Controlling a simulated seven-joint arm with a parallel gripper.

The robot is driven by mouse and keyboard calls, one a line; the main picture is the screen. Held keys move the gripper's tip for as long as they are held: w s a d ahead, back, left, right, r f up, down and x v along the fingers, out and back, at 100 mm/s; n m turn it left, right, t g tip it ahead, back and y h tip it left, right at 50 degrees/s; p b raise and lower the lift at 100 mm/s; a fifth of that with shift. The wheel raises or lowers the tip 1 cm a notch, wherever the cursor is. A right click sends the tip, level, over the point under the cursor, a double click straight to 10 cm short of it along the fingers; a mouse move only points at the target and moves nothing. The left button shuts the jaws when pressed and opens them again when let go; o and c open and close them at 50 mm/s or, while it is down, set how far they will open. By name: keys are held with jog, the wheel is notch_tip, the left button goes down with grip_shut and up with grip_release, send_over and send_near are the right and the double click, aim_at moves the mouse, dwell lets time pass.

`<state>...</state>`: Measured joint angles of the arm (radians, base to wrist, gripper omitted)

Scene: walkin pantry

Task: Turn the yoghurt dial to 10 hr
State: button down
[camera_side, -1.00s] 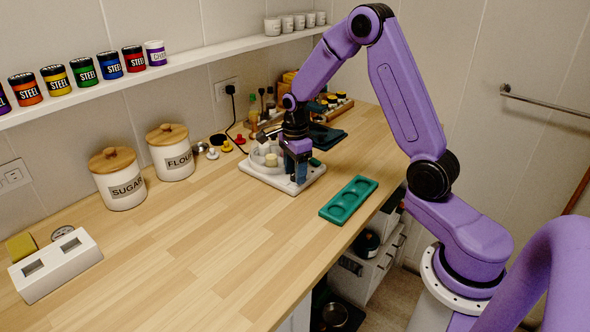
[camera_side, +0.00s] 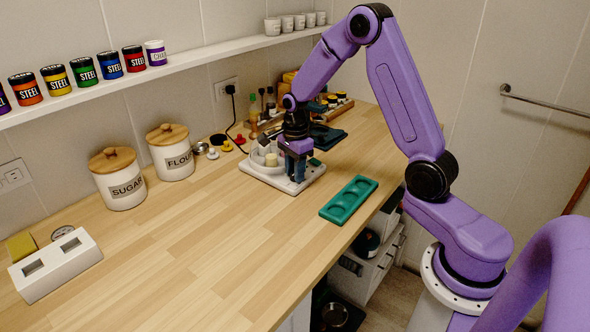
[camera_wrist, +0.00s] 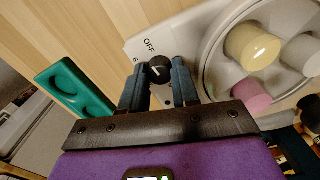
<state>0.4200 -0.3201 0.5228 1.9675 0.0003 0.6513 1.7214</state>
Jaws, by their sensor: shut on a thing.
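The yoghurt maker (camera_side: 262,178) is a pale appliance at the back of the counter, with a round bowl holding capped jars. In the wrist view its base (camera_wrist: 197,47) carries a black dial (camera_wrist: 157,69) with a white pointer mark. "OFF" and part of a "6" are printed beside the dial; other markings are hidden. My gripper (camera_wrist: 157,80) is over the base with its two dark fingers on either side of the dial, shut on it. In the side view my gripper (camera_side: 298,170) points down at the near right of the appliance and hides the dial.
A green tray with round hollows (camera_side: 349,199) lies to the right of the appliance. Sugar (camera_side: 121,185) and flour (camera_side: 173,158) canisters stand to the left by the wall. Bottles and a dark cloth are behind.

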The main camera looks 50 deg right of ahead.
jog(key=n, duration=0.8)
jog(key=shift+n, duration=0.4)
jog(key=n, duration=0.4)
jog(key=shift+r+n, duration=0.1)
jog(key=shift+n, duration=0.2)
jog(key=n, duration=0.3)
jog(key=shift+n, duration=0.3)
jog(key=n, duration=0.4)
jog(key=shift+n, duration=0.3)
jog(key=n, duration=0.4)
jog(key=shift+w, duration=0.1)
jog(key=n, duration=0.5)
jog(key=shift+n, duration=1.7)
